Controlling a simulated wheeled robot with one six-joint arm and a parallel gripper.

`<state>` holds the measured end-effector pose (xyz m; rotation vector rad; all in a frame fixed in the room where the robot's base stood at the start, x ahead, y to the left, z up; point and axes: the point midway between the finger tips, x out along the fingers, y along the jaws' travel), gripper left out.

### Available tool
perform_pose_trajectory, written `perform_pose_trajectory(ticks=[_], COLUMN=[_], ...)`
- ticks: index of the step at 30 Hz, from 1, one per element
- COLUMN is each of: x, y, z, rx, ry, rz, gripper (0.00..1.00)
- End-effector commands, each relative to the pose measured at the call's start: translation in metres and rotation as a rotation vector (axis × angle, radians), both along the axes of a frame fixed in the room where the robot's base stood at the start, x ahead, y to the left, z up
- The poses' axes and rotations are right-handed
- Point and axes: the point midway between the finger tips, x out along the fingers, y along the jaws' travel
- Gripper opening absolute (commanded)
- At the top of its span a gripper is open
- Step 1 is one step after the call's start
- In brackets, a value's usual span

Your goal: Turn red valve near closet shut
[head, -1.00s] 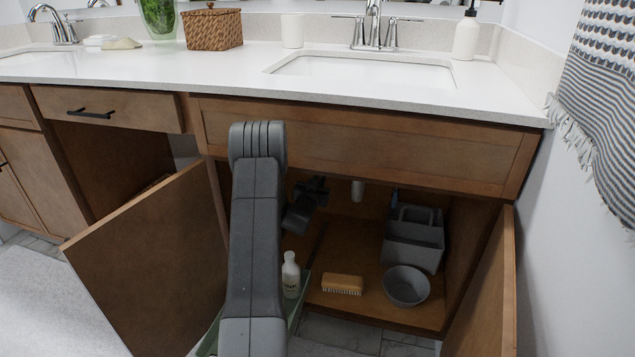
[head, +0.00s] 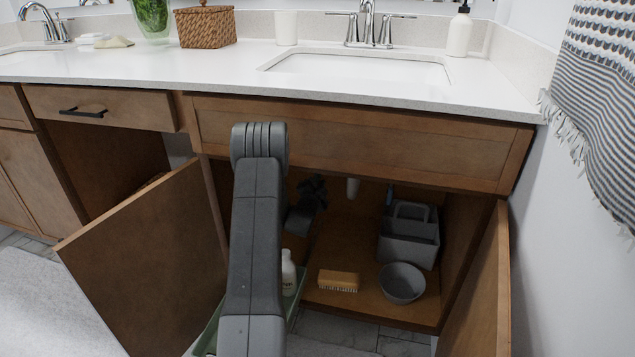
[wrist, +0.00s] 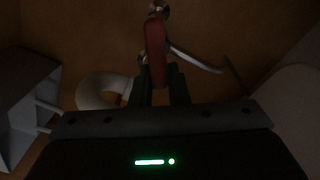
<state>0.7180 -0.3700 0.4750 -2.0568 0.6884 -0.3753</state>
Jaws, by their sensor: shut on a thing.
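The red valve handle (wrist: 155,50) shows in the wrist view at the top middle, in dim light inside the cabinet. It stands lengthwise in the picture, below a metal fitting (wrist: 158,10) on the back wall. My gripper (wrist: 160,80) is shut on the lower end of the handle, one dark finger on each side. In the head view my gripper (head: 312,190) is a dark shape inside the open cabinet under the right sink. The valve cannot be made out there.
A white curved pipe (wrist: 100,90) lies left of the valve. In the cabinet are a grey caddy (head: 408,240), a grey bowl (head: 401,283), a brush (head: 338,280) and a white bottle (head: 288,272). Open doors stand left (head: 150,260) and right (head: 478,290).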

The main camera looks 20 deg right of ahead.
Motion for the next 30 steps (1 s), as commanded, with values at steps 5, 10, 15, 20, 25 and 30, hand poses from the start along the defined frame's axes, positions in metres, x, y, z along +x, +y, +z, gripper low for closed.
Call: perform_pose_trajectory(ticks=[5,10,15,20,25,30], x=[-0.002,-0.003,-0.003,-0.003,-0.004,-0.004], y=[-0.002,-0.002,-0.003,-0.003,-0.003,-0.003], z=[-0.006,-0.010,-0.013,-0.016,-0.017,-0.017], rx=[0.133,0.250,0.345,0.410,0.452,0.471], ry=[-0.096,-0.184,-0.255,-0.303,-0.335,-0.349], rz=[-0.001,-0.001,-0.002,-0.002,-0.002,-0.002], gripper=[0.00,0.00,0.00,0.00,0.00,0.00])
